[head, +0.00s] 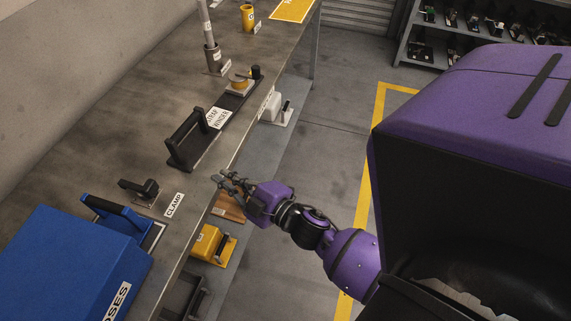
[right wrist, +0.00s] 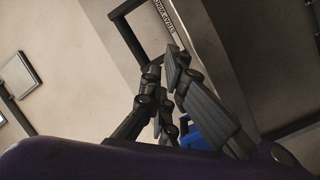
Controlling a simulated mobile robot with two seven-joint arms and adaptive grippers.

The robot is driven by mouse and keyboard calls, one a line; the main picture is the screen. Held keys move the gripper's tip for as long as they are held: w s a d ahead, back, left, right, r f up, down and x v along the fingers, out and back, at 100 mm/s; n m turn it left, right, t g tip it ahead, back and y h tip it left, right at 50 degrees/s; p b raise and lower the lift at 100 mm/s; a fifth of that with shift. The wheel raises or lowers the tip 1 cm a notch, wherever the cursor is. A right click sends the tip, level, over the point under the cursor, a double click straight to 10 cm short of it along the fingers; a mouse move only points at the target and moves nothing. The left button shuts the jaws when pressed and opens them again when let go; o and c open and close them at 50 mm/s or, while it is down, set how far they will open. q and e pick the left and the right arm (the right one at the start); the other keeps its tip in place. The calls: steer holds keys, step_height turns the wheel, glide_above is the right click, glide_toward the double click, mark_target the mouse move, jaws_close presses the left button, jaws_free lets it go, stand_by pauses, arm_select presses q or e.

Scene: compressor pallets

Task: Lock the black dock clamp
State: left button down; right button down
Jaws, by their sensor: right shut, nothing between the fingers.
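A small black clamp (head: 139,191) with a stubby handle sits on the grey workbench, behind a white CLAMP label (head: 174,205). It is next to the blue case's handle. Whether its lever is locked is too small to tell. My right gripper (head: 222,180) is at the bench's front edge, to the right of the clamp and apart from it. It is shut and empty. Its dark fingers (right wrist: 165,72) also show in the right wrist view, where I cannot make out the clamp. My left gripper is not in view.
A blue case (head: 75,265) fills the near left of the bench (head: 60,160). A black handled strap tool (head: 188,138) stands beyond the clamp; its frame shows in the right wrist view (right wrist: 130,35). A yellow box (head: 210,244) is on a lower shelf. Bench between clamp and strap tool is clear.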

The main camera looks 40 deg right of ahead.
steer(key=a+r+n+y, duration=0.1)
steer(key=n, duration=0.1)
steer(key=w+a+r+n+y, duration=0.1)
steer(key=a+n+y, duration=0.1)
steer(key=n, duration=0.1)
steer(key=w+a+r+n+y, duration=0.1)
steer(key=a+n+y, duration=0.1)
steer(key=shift+r+n+b, duration=0.3)
steer(key=shift+r, duration=0.1)
steer(key=a+n+y, duration=0.1)
steer(key=s+a+n+g+y, duration=0.1)
steer(key=n, duration=0.1)
steer(key=shift+a, duration=0.2)
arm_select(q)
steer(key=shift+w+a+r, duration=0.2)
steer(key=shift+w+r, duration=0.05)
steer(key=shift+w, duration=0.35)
arm_select(e)
steer(key=s+a+n+g+y, duration=0.1)
steer(key=n, duration=0.1)
steer(key=s+a+f+n+g+y, duration=0.1)
steer(key=s+a+n+g+y, duration=0.1)
steer(key=a+n+g, duration=0.1)
steer(key=shift+s+f+n, duration=0.3)
steer(key=shift+s+f, duration=0.1)
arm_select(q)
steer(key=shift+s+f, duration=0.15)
